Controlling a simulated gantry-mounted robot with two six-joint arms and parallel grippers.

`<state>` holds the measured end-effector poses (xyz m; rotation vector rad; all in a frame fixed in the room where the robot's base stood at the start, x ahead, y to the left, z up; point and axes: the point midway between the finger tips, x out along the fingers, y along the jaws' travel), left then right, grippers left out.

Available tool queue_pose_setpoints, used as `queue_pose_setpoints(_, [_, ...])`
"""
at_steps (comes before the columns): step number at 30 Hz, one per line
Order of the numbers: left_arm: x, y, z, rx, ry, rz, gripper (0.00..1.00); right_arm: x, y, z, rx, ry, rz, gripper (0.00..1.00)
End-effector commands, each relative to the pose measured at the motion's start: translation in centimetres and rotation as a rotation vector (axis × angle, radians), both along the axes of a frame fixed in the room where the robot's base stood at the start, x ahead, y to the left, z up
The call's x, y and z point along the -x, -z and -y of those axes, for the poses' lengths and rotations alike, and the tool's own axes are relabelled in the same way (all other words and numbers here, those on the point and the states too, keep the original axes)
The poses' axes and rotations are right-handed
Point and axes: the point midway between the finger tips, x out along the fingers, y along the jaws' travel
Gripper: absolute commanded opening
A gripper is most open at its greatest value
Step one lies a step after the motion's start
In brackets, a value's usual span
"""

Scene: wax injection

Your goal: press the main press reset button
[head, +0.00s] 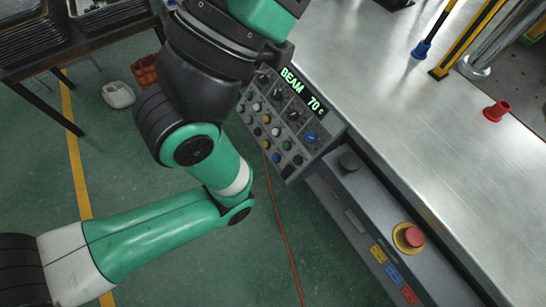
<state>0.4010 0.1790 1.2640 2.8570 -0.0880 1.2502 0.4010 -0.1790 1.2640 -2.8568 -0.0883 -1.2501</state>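A grey control panel (318,150) with a green display reading "BEAM 70 c" carries rows of small coloured buttons and dark knobs. A blue button (310,136) sits near its right side. On the machine's front ledge are a black round button (350,161) and a red mushroom button (413,236) on a yellow base. I cannot read a label that tells which is the main press reset button. A green and black arm of mine crosses the left half and covers part of the panel's left side. Neither gripper shows.
Coloured labels (393,272) line the ledge front. A rack of trays (30,40) stands at upper left. An orange cable (284,235) lies on the green floor.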

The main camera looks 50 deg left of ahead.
Motion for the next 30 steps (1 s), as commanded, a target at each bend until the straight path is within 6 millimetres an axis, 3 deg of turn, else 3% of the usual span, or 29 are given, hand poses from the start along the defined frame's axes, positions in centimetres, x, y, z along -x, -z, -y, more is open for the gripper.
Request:
queue_pose_setpoints(1, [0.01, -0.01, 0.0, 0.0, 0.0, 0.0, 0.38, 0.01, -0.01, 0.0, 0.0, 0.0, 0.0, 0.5])
queue_pose_setpoints(6, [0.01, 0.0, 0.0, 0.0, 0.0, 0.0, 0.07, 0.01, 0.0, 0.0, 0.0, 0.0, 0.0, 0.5])
queue_pose_setpoints(8, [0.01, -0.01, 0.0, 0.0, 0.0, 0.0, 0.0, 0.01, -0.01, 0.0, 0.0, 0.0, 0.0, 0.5])
queue_pose_setpoints(30, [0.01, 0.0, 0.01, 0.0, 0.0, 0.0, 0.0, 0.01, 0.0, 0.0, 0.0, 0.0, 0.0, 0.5])
